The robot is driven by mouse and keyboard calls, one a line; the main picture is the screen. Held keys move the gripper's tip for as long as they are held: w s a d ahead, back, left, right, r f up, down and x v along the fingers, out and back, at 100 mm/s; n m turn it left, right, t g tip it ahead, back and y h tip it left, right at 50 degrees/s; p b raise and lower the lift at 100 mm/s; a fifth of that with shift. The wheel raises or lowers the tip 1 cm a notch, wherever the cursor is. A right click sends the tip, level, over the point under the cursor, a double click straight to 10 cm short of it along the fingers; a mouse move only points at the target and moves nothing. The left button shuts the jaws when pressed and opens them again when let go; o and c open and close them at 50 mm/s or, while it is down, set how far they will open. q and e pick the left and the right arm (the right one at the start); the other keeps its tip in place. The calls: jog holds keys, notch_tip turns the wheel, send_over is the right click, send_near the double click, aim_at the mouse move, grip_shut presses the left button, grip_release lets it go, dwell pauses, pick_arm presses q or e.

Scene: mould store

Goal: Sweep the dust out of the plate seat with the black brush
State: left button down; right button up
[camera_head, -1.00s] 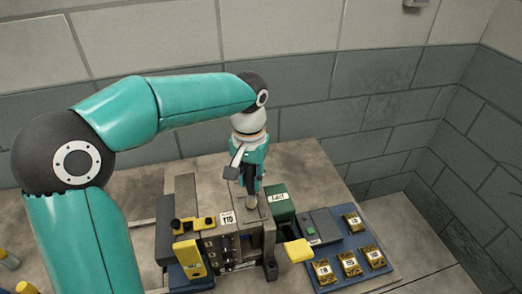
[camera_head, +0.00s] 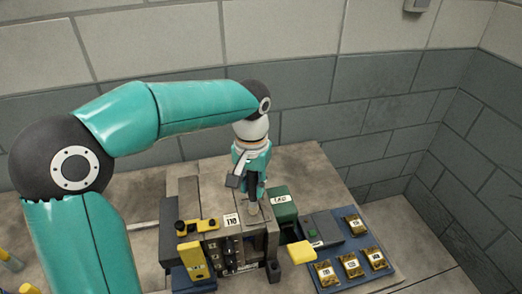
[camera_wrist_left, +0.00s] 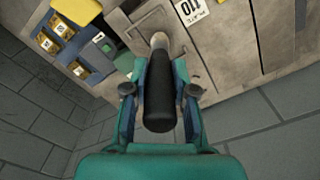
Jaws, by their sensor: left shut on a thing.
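My left gripper (camera_head: 253,195) points down over the grey mould block (camera_head: 226,240). In the left wrist view my gripper (camera_wrist_left: 160,92) is shut on the black brush, whose thick black handle (camera_wrist_left: 160,100) lies between the fingers. The brush's pale lower end (camera_wrist_left: 159,41) reaches down at the grey block's top, beside the white number label (camera_wrist_left: 189,10). The plate seat lies under or around this end; its floor and any dust cannot be made out. My right gripper is not in view.
A green box (camera_head: 283,208) stands just right of the brush, with a grey box (camera_head: 322,227) beyond it. The bench behind is clear.

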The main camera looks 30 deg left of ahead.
pick_arm(q)
notch_tip(320, 180, up, 8)
jog(key=w+d+p, duration=0.1)
jog(key=d+p, duration=0.1)
jog(key=p, duration=0.4)
jog(key=shift+w+p, duration=0.35)
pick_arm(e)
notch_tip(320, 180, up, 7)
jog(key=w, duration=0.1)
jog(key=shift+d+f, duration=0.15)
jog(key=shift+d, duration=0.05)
pick_arm(q)
jog(key=shift+a, duration=0.1)
